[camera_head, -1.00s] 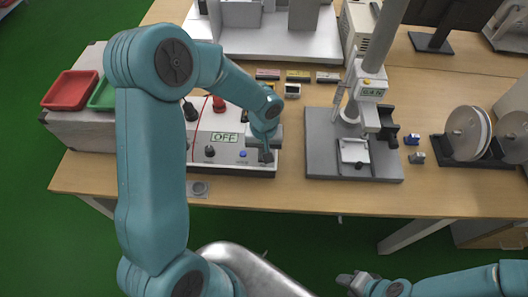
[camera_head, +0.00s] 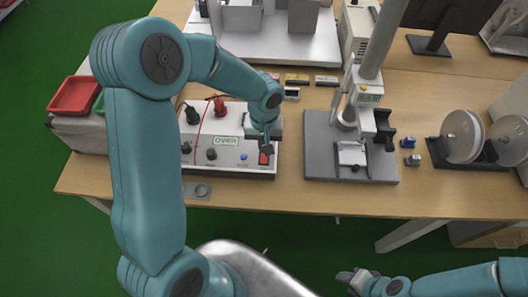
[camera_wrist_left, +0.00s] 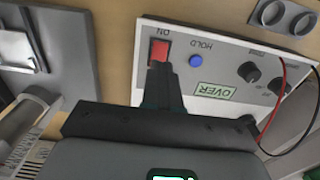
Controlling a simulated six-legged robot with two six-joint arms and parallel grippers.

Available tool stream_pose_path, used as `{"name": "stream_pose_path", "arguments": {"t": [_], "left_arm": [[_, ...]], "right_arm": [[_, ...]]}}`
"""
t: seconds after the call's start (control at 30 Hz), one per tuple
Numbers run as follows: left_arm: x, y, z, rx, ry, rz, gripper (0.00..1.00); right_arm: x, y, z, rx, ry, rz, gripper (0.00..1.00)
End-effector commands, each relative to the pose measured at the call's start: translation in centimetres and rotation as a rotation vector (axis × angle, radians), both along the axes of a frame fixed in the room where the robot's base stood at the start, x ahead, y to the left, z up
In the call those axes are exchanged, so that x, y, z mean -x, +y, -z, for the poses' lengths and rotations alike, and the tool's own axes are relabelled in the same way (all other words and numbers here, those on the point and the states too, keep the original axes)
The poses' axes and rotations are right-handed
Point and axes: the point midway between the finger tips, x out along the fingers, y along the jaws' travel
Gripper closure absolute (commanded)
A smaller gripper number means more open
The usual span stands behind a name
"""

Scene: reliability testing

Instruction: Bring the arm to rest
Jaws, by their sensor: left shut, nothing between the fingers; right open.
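My left arm reaches over the white tester box (camera_head: 225,165). My left gripper (camera_head: 266,149) is shut and empty at the box's right end, close to the red power switch (camera_head: 264,159). In the left wrist view, the shut fingertips (camera_wrist_left: 163,72) are at the near edge of the red switch (camera_wrist_left: 159,50), marked ON; whether they touch it I cannot tell. The display (camera_head: 227,141) reads OVER, as it also does in the left wrist view (camera_wrist_left: 214,90). My right gripper (camera_head: 352,281) is open and empty in front of the table, at the bottom of the head view.
A grey test stand (camera_head: 352,150) stands right of the box. White discs (camera_head: 464,137) on a dark holder are further right. Red and green trays (camera_head: 73,97) are at the left. Black and red plugs (camera_head: 220,106) with a red wire rise from the box.

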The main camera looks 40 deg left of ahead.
Motion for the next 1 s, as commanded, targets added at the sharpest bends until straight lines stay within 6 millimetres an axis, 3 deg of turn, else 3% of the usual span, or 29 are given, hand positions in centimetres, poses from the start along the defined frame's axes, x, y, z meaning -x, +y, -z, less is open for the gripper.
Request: {"name": "stream_pose_path", "arguments": {"t": [0.17,0.63,0.73,0.87,1.0], "left_arm": [[0.0,0.0,-1.2,0.001,0.001,-0.001,1.00],[0.0,0.0,-1.1,0.001,0.001,-0.001,1.00],[0.5,-0.3,0.1,0.005,0.032,0.006,1.00],[4.7,-2.7,4.7,0.048,0.186,0.033,1.00],[12.1,-9.3,11.0,0.236,0.309,0.083,1.00]], "right_arm": [[0.0,0.0,-0.8,0.000,0.000,0.000,0.57],[0.0,0.0,-0.7,0.000,0.000,0.000,0.57],[0.0,0.0,-0.6,0.000,0.000,0.000,0.57],[0.0,0.0,-0.6,0.000,0.000,0.000,0.57],[0.0,0.0,-0.6,0.000,0.000,0.000,0.57]]}}
